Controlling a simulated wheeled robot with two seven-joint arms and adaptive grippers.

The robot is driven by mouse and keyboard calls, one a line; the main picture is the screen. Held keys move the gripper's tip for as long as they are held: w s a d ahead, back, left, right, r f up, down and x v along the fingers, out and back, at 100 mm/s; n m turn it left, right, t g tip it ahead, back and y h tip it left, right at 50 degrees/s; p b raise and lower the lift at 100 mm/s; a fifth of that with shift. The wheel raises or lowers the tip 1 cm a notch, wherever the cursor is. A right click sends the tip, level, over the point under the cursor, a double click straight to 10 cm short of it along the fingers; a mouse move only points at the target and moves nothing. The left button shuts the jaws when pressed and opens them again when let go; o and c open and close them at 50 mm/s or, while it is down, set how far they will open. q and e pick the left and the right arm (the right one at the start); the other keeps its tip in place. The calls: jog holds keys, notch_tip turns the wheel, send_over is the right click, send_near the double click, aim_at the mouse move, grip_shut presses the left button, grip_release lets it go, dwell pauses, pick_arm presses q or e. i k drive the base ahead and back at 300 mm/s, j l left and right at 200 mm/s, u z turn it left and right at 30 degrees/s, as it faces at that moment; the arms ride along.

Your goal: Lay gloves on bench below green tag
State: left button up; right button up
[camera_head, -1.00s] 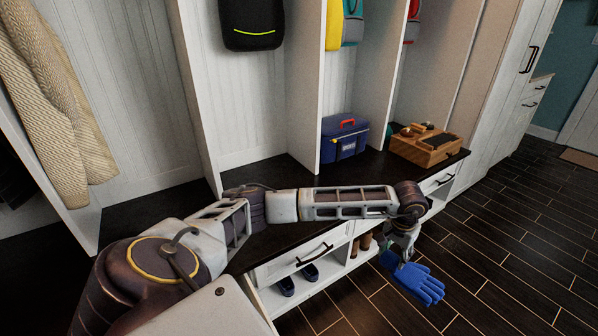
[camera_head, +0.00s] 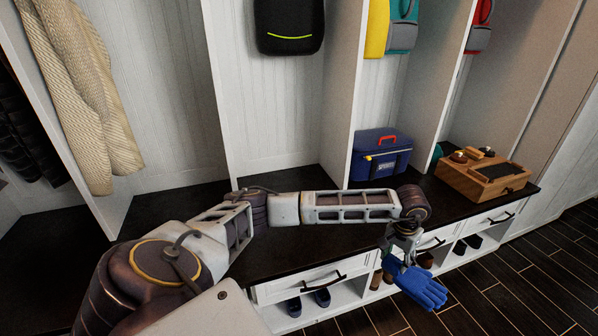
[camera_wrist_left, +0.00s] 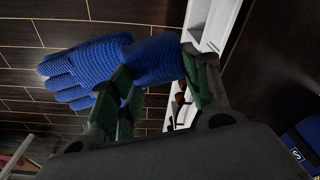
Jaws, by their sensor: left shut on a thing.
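The blue gloves (camera_head: 422,288) hang from my left gripper (camera_head: 395,264), in front of the bench's drawers. In the left wrist view the knitted blue gloves (camera_wrist_left: 98,65) are pinched at the cuff between the green fingers of my left gripper (camera_wrist_left: 155,85). I cannot tell whether one glove or a stacked pair is held. The dark bench top (camera_head: 290,243) runs along the cubbies behind my left arm. I see no green tag for certain in any view. My right gripper is not in view.
A blue box with a red handle (camera_head: 382,160) and a wooden tray (camera_head: 485,180) stand on the bench. White dividers (camera_head: 352,80) part the cubbies. A black backpack (camera_head: 289,28) and a cream sweater (camera_head: 82,100) hang above. Shoes (camera_head: 308,302) sit below.

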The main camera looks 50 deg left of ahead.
aim_at(293, 242)
jog(key=i+u, duration=0.6)
jog(key=u, duration=0.2)
jog(key=i+l+u, duration=0.1)
jog(key=i+u, duration=0.15)
jog(key=u, duration=0.15)
